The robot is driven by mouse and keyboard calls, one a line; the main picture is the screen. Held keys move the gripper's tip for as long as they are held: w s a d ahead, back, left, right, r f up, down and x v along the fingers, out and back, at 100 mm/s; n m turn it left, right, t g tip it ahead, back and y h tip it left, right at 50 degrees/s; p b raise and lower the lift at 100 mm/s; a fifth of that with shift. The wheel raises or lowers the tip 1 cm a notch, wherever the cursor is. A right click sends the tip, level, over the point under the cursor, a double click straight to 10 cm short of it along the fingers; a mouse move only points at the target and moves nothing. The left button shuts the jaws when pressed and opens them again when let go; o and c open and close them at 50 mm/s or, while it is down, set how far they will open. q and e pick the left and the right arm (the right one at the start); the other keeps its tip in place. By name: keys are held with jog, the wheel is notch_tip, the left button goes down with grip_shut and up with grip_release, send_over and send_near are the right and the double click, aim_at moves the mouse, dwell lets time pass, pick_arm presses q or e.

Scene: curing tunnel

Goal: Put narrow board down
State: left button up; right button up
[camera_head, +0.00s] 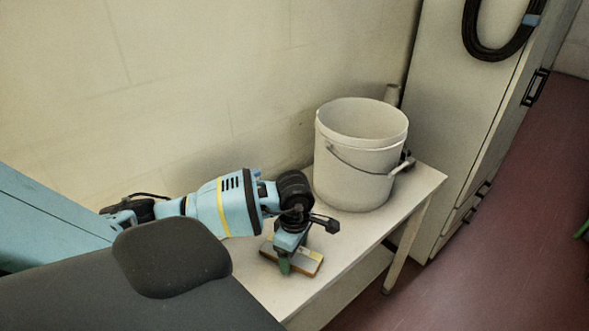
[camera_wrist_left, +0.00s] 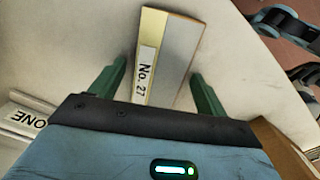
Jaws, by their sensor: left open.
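A narrow board (camera_wrist_left: 165,62), part pale yellow and part grey with a white "No. 27" label, lies on the pale table (camera_head: 272,290). In the head view the board (camera_head: 308,263) shows under my left gripper (camera_head: 284,265), which partly covers it. In the left wrist view my left gripper's green fingers (camera_wrist_left: 155,88) are apart, one on each side of the board, with visible gaps. The gripper is open. The board's near end is hidden behind the gripper body. My right gripper is not in view.
A white bucket (camera_head: 358,165) with a handle stands on the table behind the gripper. A tall pale cabinet (camera_head: 455,110) is to the right, with a black hose coil (camera_head: 489,50). A label reading "ONE" (camera_wrist_left: 25,119) shows at the wrist view's left. A wall is behind.

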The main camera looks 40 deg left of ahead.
pick_arm(q)
notch_tip(320, 180, up, 12)
jog(key=shift+r, duration=0.2)
dwell(0.4)
jog(key=shift+f, duration=0.1)
